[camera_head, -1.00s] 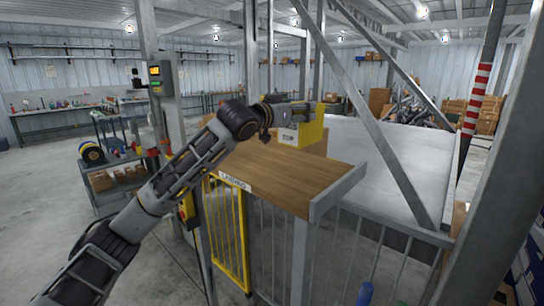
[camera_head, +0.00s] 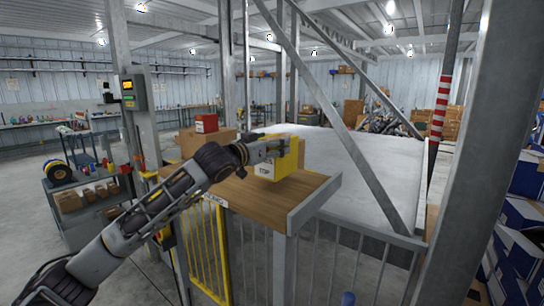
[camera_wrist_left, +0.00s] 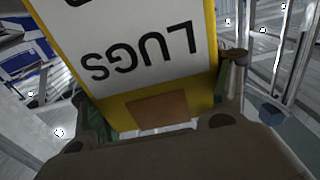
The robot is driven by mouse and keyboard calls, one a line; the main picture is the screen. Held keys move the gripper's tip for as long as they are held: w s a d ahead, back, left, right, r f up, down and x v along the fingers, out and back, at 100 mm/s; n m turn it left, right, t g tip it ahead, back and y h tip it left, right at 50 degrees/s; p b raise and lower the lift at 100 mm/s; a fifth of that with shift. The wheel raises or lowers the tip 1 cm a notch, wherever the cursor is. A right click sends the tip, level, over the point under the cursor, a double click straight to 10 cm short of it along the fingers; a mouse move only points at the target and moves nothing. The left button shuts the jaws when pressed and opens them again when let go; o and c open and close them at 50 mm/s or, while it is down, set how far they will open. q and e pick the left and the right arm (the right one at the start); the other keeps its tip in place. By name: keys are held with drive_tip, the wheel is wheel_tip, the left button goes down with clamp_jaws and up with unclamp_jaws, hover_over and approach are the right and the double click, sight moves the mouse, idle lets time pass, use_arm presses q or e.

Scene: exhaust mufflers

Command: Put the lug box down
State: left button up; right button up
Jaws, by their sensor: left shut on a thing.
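The box is over the far right part of a brown wooden tabletop (camera_head: 250,203). I cannot tell whether its base touches the wood. My right gripper is not in view.
A cardboard box (camera_head: 190,142) with a red box (camera_head: 206,123) on it stands at the tabletop's back left. A grey raised edge (camera_head: 314,205) closes its right side. Slanting steel braces and a post (camera_head: 492,150) stand to the right. The front of the tabletop is clear.

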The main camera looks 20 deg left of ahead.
sight(274, 169)
use_arm(q)
drive_tip(key=shift+r, duration=0.1)
drive_tip(key=shift+f, duration=1.85)
drive_tip(key=o, duration=1.7)
drive_tip(key=shift+f, duration=0.2)
drive_tip(key=shift+s+r, duration=0.1)
drive_tip(key=shift+s, duration=0.05)
